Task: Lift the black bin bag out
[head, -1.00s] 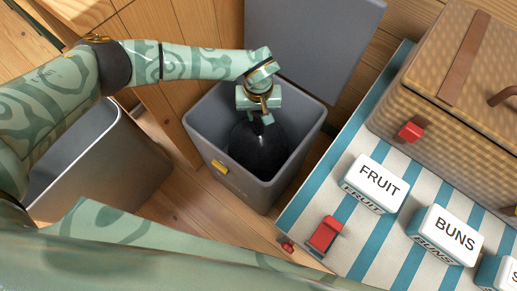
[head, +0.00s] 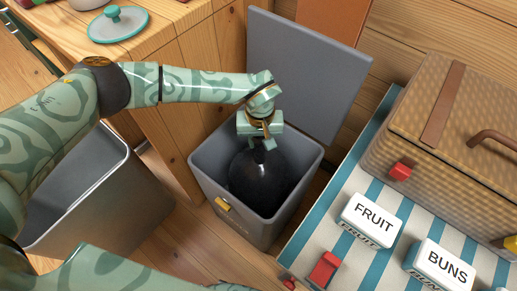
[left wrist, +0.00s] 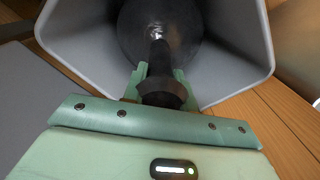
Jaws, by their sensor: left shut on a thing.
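The black bin bag (head: 258,182) is round and dark, and sits within the grey bin (head: 245,222), its top near rim height. The bin's lid (head: 305,75) stands open behind it. My left gripper (head: 264,143) is over the bin, shut on the bag's gathered neck. In the left wrist view my left gripper (left wrist: 160,82) has the dark neck between its fingers, the bag's body (left wrist: 160,32) beyond, inside the bin (left wrist: 238,50). The bag's underside is hidden. My right gripper is not in view.
A second, open metallic bin (head: 75,205) stands at the left. A wooden cabinet (head: 165,95) with a teal lid (head: 118,24) adjoins the grey bin. At right, a striped cloth (head: 335,215) holds a wicker basket (head: 440,130), FRUIT box (head: 372,217) and BUNS box (head: 443,268).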

